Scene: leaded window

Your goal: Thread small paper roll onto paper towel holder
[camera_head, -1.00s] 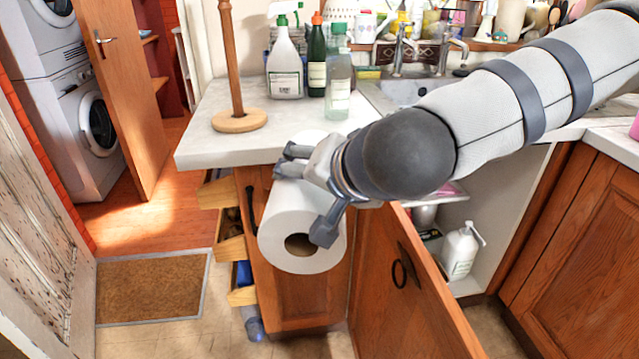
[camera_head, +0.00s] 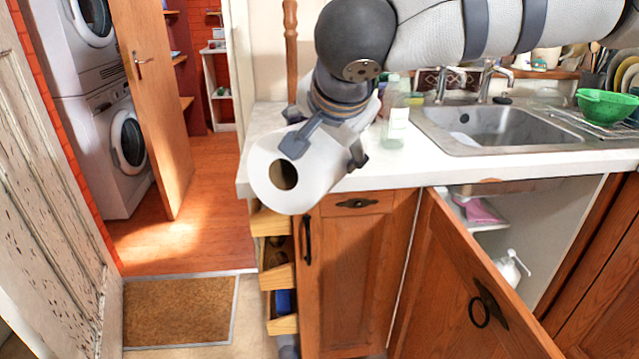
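The white paper roll (camera_head: 322,182) is held at the front edge of the counter, tilted, with its dark core hole facing me and down to the left. My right gripper (camera_head: 327,150), whose arm comes in from the upper right, is shut on the roll, with fingers on opposite sides of it. The paper towel holder's wooden rod (camera_head: 290,45) stands upright on the counter behind the roll. Its lower part and base are hidden by the roll and gripper. The roll is apart from the rod's visible part. My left gripper is not in view.
The white counter (camera_head: 262,125) has a clear strip at its left end. A clear bottle (camera_head: 396,120) stands close to the right of my gripper. The sink (camera_head: 490,125) and a green colander (camera_head: 606,106) are further right. A cabinet door (camera_head: 460,285) and narrow drawers (camera_head: 277,275) stand open below.

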